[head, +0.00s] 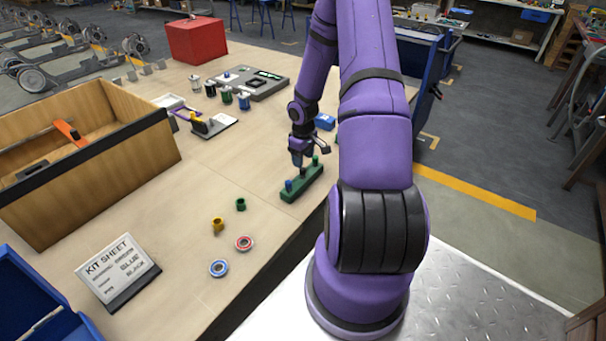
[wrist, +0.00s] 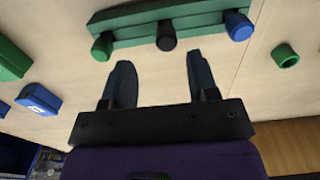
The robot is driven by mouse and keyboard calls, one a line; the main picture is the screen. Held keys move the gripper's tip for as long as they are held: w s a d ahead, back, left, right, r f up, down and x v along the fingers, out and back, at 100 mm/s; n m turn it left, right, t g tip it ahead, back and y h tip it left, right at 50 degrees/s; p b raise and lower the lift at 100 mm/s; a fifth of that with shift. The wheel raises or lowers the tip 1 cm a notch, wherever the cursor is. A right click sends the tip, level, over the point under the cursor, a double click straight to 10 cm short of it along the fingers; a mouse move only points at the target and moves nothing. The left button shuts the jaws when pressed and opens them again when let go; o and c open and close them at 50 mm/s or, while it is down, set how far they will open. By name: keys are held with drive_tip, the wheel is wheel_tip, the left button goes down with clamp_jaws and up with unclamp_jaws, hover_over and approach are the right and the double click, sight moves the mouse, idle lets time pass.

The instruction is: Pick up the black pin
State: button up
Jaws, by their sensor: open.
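The black pin (wrist: 166,37) stands in the middle of a green rack (wrist: 140,17), with a green pin (wrist: 102,46) on its left and a blue pin (wrist: 238,26) on its right in the wrist view. My gripper (wrist: 158,70) is open and empty, its two fingers pointing toward the rack with the black pin ahead of the gap between them. In the head view my gripper (head: 309,152) is above the green rack (head: 302,184), near the table's edge. The black pin is hard to make out there.
A yellow ring part (head: 217,224), a green collar (head: 240,204), and red (head: 244,243) and blue (head: 218,268) rings lie nearby. A kit sheet (head: 118,268) and wooden box (head: 150,150) stand at left. A blue box (head: 325,121) sits behind the rack.

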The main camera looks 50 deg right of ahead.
sight(303, 169)
drive_tip(key=shift+s+a+f, duration=0.15)
drive_tip(key=shift+a+f, duration=0.05)
drive_tip(key=shift+f, duration=1.1)
drive_tip(key=shift+s+a+f, duration=0.1)
drive_tip(key=shift+a+f, duration=0.1)
drive_tip(key=shift+f, duration=1.05)
clamp_jaws()
drive_tip(key=shift+r, duration=0.1)
drive_tip(key=shift+r, duration=0.35)
wheel_tip(303, 169, up, 3)
drive_tip(key=s+a+r, duration=0.1)
drive_tip(key=s+a, duration=0.9)
drive_tip(key=s, duration=0.2)
drive_tip(key=shift+a, duration=0.2)
drive_tip(key=shift+r, duration=0.1)
